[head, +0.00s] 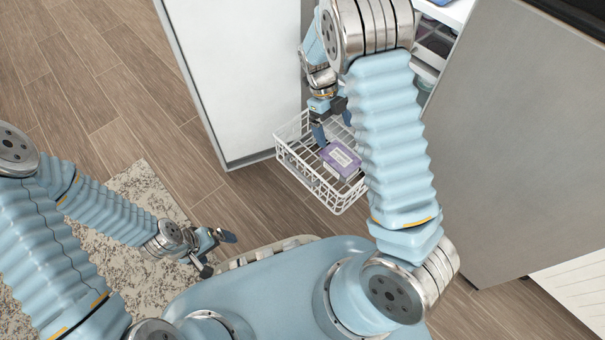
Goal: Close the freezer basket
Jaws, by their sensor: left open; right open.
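The freezer basket (295,158) is a white wire basket, pulled out from the open freezer and standing out over the floor. A purple and white box (341,160) lies in it. My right gripper (323,130) is open at the basket's left part, pointing down near its inner side; whether it touches the wires I cannot tell. My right arm hides the basket's right side. My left gripper (216,254) is open and empty, low at the left near my base, away from the basket.
The freezer door (240,80) stands open at the left of the basket. A grey cabinet side (520,130) is at the right. White shelves (450,12) with items show at the top. A speckled rug (135,200) lies on the wooden floor at the left, where there is free room.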

